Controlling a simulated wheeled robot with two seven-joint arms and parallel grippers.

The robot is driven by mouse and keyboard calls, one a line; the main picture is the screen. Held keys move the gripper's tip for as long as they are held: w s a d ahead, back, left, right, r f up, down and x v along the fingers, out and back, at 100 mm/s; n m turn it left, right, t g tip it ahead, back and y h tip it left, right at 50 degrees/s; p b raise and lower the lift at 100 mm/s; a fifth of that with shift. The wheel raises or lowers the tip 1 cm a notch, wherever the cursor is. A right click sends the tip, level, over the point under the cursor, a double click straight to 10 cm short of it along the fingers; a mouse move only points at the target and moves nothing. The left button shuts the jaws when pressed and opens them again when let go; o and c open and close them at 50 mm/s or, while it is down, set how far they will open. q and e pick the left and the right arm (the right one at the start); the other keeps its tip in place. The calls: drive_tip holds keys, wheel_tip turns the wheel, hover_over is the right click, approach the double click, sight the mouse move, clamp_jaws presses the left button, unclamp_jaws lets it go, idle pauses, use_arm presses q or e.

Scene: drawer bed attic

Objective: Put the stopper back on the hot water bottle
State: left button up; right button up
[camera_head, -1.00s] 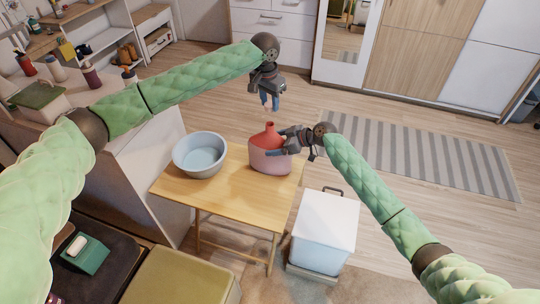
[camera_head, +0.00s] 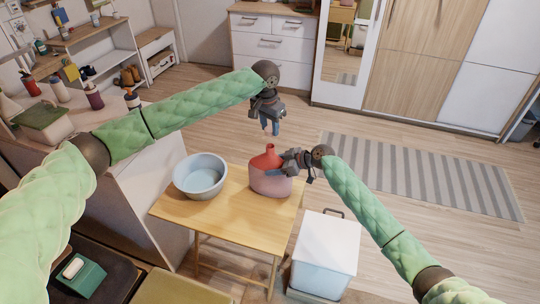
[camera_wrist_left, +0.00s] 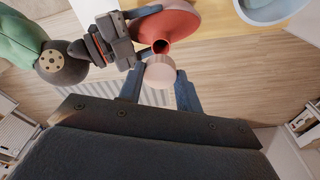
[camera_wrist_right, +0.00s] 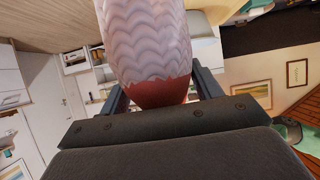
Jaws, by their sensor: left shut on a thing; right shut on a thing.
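The hot water bottle (camera_head: 270,182) stands upright on the small wooden table (camera_head: 225,218), with a red top and a pale pink patterned body. My right gripper (camera_head: 278,168) is shut on it from the right, near its shoulder; the bottle (camera_wrist_right: 150,40) fills the space between the fingers in the right wrist view. My left gripper (camera_head: 269,130) is above the bottle's neck, shut on the stopper. The stopper (camera_wrist_left: 160,72) is a pale beige-pink round piece between the fingertips in the left wrist view. The bottle's open mouth (camera_wrist_left: 160,46) shows just beyond it, apart from the stopper.
A pale blue basin (camera_head: 200,178) stands on the table left of the bottle. A white lidded bin (camera_head: 325,245) is on the floor at the table's right. A striped rug (camera_head: 420,172) lies behind on clear floor.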

sight(270, 146)
use_arm(q)
drive_tip(key=shift+f, duration=2)
drive_tip(key=shift+f, duration=0.1)
drive_tip(key=shift+f, duration=0.8)
drive_tip(key=shift+f, duration=0.55)
